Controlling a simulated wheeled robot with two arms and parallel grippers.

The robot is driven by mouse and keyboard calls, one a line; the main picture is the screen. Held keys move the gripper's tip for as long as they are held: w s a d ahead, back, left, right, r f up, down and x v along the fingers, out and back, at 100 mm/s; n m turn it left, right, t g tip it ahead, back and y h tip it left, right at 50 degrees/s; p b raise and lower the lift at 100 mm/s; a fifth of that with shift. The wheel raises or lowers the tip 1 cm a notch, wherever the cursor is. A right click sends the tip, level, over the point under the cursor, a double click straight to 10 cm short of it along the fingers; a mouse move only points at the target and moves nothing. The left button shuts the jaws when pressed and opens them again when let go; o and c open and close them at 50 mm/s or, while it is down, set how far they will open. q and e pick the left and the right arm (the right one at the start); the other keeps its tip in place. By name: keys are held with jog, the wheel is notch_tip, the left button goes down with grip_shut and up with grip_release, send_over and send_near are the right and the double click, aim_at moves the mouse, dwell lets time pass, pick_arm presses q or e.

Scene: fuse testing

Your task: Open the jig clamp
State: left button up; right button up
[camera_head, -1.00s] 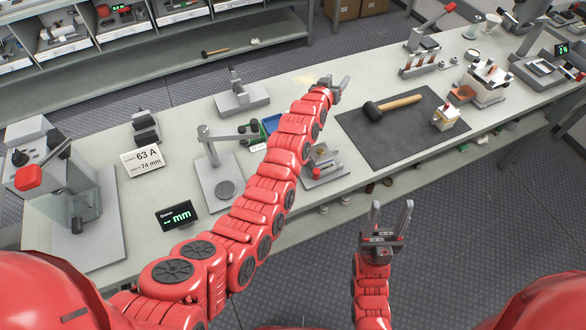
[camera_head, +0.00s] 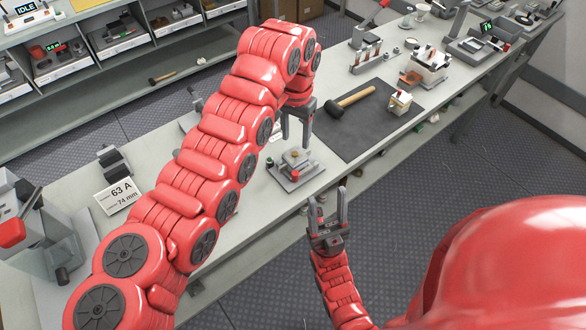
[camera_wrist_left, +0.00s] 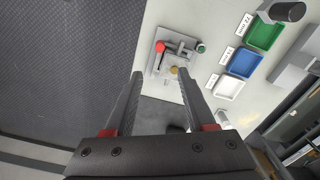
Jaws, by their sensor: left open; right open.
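The jig with its clamp (camera_head: 296,170) sits near the front edge of the workbench, below my left gripper in the head view. In the left wrist view, the jig (camera_wrist_left: 163,62) shows a grey base, a dark metal clamp lever, a red knob (camera_wrist_left: 160,46) and a brass-coloured round part. My left gripper (camera_head: 296,140) is open and points down above the jig; nothing is between its fingers. In its wrist view the fingertips (camera_wrist_left: 159,75) frame the jig's near side without visible contact. My right gripper (camera_head: 327,194) is open and empty, in front of the bench edge.
A dark mat (camera_head: 365,118) with a mallet (camera_head: 350,100) and a small white-and-brass block (camera_head: 400,101) lies right of the jig. Green (camera_wrist_left: 264,34), blue (camera_wrist_left: 245,63) and white (camera_wrist_left: 229,88) bins stand beside it. My left arm covers much of the bench.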

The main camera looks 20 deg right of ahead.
aim_at(295, 173)
pick_arm(q)
notch_tip(295, 173, down, 12)
jog(key=p, duration=0.3)
jog(key=shift+s+a+f+p, duration=0.1)
jog(key=shift+f+p, duration=0.15)
jog(key=shift+p, duration=0.1)
jog(key=shift+f, duration=1.1)
grip_shut()
